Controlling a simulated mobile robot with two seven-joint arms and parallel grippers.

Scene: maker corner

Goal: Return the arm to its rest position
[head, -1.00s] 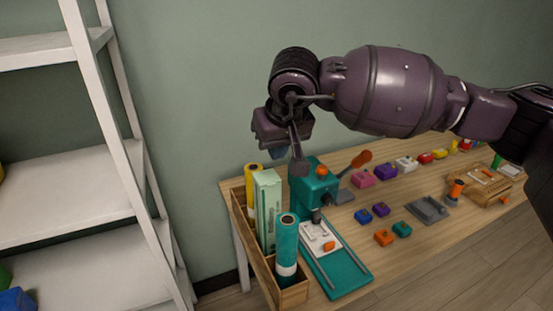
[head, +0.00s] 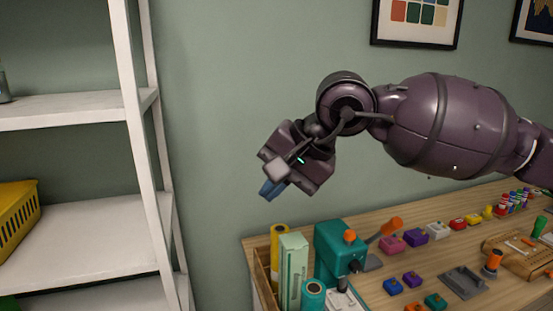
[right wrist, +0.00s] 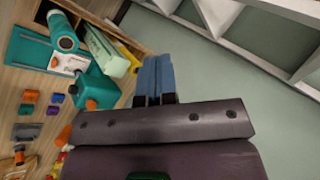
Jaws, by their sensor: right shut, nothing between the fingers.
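My right arm reaches in from the right in the head view. Its gripper (head: 270,189) hangs in the air above the left end of the wooden workbench (head: 385,228), in front of the green wall. In the right wrist view the blue fingers of this gripper (right wrist: 154,76) lie together, shut, with nothing between them. The gripper is apart from everything on the bench. My left gripper shows in neither view.
A teal press (head: 337,247) with an orange-tipped lever stands below the gripper, beside a wooden bin (head: 262,284) of tubes and a pale green box (head: 292,270). Several coloured blocks lie to the right. A white shelf (head: 140,150) stands at left, with free wall between.

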